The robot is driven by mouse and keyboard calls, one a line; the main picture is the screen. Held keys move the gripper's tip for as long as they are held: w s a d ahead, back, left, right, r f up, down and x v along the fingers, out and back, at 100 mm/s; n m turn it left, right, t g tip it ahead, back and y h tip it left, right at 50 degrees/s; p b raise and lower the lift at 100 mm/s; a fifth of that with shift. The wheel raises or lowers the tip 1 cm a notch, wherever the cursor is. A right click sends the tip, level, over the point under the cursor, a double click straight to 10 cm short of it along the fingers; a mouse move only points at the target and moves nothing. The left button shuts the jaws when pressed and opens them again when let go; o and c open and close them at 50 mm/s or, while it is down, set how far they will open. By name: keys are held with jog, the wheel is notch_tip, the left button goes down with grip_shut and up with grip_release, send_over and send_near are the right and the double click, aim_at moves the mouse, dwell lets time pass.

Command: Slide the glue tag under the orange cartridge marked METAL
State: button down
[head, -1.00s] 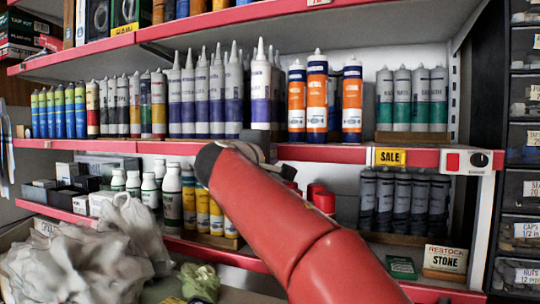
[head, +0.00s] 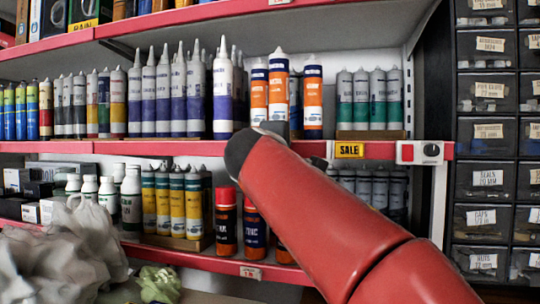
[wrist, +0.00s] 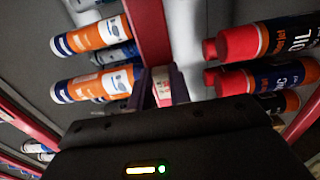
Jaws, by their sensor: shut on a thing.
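Blue-and-white orange cartridges (head: 279,92) stand on the middle shelf in the head view; their print is too blurred to find METAL. They lie sideways at the left of the wrist view (wrist: 95,82). My gripper (wrist: 163,88) shows in the wrist view, shut on a small pale pinkish piece (wrist: 161,76), likely the glue tag, whose writing I cannot read. The fingers are close to the red shelf rail (wrist: 149,35), beside the nearer orange cartridge; contact is unclear. In the head view my arm hides the gripper and the rail below these cartridges.
Red-capped cans (head: 226,221) stand on the shelf below, also near the gripper's right in the wrist view (wrist: 262,80). Purple cartridges (head: 222,95) stand left.

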jog(key=c, duration=1.3)
grip_release()
jog(key=b+v, duration=0.1)
jog(key=v, duration=0.6)
jog(key=shift+s+a, duration=0.15)
jog(key=shift+s, duration=0.2)
